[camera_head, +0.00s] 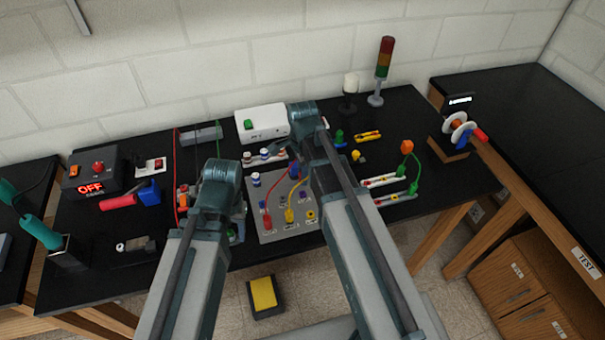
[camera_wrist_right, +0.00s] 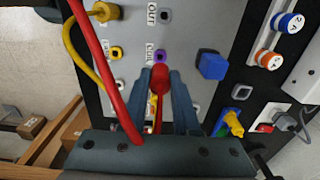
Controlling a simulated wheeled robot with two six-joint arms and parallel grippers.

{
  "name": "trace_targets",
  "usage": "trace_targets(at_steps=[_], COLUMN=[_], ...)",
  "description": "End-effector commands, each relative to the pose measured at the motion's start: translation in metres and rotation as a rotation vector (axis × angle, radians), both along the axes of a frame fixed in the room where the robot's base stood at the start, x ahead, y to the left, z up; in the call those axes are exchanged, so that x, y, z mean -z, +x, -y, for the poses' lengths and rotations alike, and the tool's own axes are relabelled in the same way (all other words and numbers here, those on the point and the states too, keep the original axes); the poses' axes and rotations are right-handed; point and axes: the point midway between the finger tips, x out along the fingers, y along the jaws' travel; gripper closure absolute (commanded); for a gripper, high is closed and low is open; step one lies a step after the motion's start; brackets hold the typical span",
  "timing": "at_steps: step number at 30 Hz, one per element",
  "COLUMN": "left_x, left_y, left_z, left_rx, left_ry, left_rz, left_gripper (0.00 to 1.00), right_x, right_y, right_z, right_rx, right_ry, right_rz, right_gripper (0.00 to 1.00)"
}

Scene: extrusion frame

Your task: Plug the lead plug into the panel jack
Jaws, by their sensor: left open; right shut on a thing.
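The right gripper (camera_wrist_right: 160,88) is shut on the red lead plug (camera_wrist_right: 159,78) in the right wrist view. The plug's tip is close to a purple-ringed jack (camera_wrist_right: 159,56) on the grey panel (camera_wrist_right: 135,30); I cannot tell whether it touches. A red cable (camera_wrist_right: 92,55) runs up from the plug's side of the view. In the head view the panel (camera_head: 254,207) lies mid-table, with a red plug (camera_head: 267,221) and a yellow plug (camera_head: 289,215) standing in it. My left gripper (camera_head: 228,215) is mostly hidden by its own arm, at the panel's left.
A yellow cable (camera_wrist_right: 82,70) passes beside the red one. A blue block-shaped part (camera_wrist_right: 212,66) stands right of the plug. A white box (camera_head: 263,123) is behind the panel. A red-handled tool (camera_head: 118,202) lies left.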

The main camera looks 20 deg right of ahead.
Motion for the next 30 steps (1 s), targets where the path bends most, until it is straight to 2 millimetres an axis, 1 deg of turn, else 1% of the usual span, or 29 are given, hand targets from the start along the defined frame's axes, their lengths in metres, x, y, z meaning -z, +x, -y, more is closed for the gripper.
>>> trace_targets(at_steps=[1,3,17,23,30], left_x=[-0.006,-0.008,-0.005,0.003,0.023], left_y=[0.000,0.000,0.000,0.000,0.000], left_z=[0.000,0.000,0.000,0.000,0.000], left_rx=[0.001,0.001,0.001,0.000,0.000], left_ry=[0.000,0.000,0.000,0.000,0.000], left_rz=[0.000,0.000,0.000,0.000,0.000], left_gripper=[0.50,0.50,0.50,0.50,0.50], right_x=[-0.006,-0.008,-0.005,0.003,0.023], right_y=[0.000,0.000,0.000,0.000,0.000], right_z=[0.000,0.000,0.000,0.000,0.000], right_rx=[0.000,0.000,0.000,0.000,0.000], right_ry=[0.000,0.000,0.000,0.000,0.000], right_rz=[0.000,0.000,0.000,0.000,0.000], right_gripper=[1.00,1.00,1.00,1.00,1.00])
